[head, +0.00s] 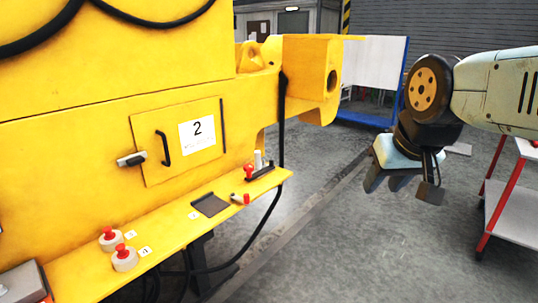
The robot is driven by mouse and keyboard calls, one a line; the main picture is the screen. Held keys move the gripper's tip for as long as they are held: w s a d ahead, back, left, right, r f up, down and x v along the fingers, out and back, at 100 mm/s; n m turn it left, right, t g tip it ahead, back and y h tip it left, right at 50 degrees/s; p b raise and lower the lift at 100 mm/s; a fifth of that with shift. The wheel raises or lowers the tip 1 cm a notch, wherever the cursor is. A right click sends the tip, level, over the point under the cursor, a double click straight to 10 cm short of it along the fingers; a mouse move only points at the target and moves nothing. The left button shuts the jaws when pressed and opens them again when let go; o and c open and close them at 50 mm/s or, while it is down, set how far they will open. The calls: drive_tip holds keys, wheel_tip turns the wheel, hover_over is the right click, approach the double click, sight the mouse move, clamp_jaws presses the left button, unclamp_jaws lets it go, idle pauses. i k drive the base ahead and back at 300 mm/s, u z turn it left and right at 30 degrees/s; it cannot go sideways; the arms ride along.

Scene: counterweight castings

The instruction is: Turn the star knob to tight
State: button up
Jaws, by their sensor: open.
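I cannot tell for sure which part is the star knob. A small red knob (249,172) stands by a grey upright cylinder (258,161) on a dark bracket at the right end of the yellow machine's ledge (185,228). Its shape and setting are too small to read. Two red-topped white round pieces, one behind (110,239) and one in front (124,259), sit at the ledge's left. My gripper (403,187) hangs open and empty, pointing down, well right of the machine and apart from it.
A door marked 2 (180,140) with a black handle is on the machine's side. A dark plate (211,204) and a small red-ended piece (240,198) lie on the ledge. A black cable hangs over its edge. A red-legged cart (510,205) stands right. Floor between is clear.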

sight(248, 167)
drive_tip(key=z, duration=0.15)
drive_tip(key=i, duration=1.35)
drive_tip(key=u, duration=0.6)
